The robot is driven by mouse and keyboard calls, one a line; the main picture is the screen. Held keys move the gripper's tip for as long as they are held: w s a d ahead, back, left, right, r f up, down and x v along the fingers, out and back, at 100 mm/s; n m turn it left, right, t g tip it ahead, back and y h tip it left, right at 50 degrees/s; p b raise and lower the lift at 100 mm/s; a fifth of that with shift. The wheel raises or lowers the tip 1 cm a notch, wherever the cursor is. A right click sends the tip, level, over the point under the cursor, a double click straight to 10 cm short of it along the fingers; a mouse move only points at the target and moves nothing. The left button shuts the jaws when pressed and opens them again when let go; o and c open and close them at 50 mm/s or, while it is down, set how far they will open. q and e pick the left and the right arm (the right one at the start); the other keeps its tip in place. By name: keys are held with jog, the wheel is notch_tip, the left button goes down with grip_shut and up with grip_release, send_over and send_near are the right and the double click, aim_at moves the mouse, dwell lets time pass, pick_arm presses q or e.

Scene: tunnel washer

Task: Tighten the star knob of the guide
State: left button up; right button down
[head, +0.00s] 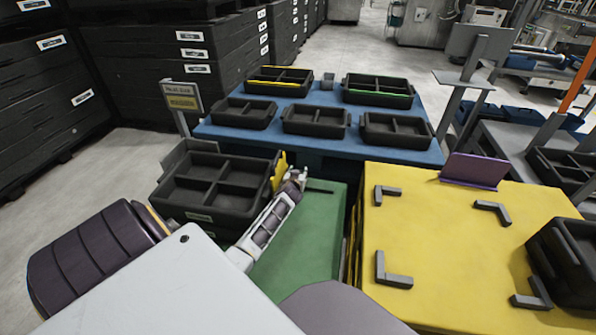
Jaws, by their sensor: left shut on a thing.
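My left gripper (294,178) is at the far end of my left arm, beside a yellow plate (279,172) that looks like part of the guide. The plate stands upright at the right side of a black divided tray (222,215). My left gripper is shut at the plate's edge, on what seems to be the star knob. The knob itself is hidden by the fingers, so its shape and tightness cannot be told. My right gripper is not in view.
A green surface (305,240) lies under my left arm. A yellow table (450,225) with grey corner brackets (391,268) stands to the right. A blue table (300,140) with several black trays stands behind. A small sign (181,97) rises at the left.

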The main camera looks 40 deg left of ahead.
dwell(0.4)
pick_arm(q)
jog(key=shift+r, duration=0.1)
jog(key=o, duration=0.7)
